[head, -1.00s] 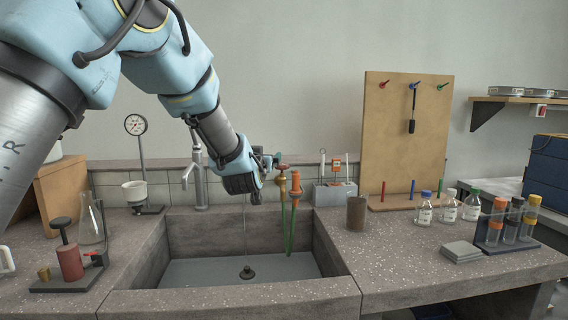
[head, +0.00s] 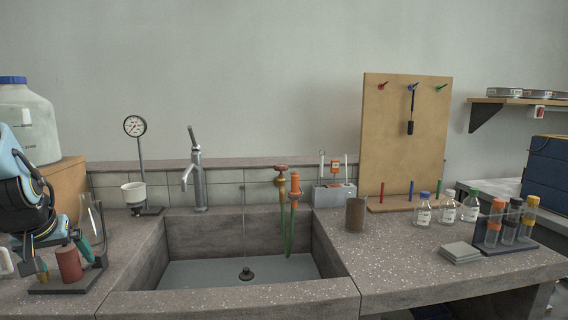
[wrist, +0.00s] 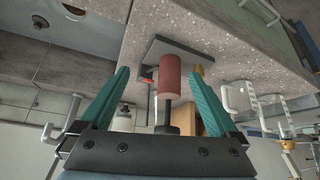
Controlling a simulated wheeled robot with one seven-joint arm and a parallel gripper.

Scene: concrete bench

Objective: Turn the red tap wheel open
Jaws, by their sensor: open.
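The sink (head: 230,302) lies between my gripper and the tap. A steel faucet (head: 198,180) and a dial gauge (head: 135,126) stand behind it. An orange-topped fitting with a green hose (head: 291,215) is beside the tap.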

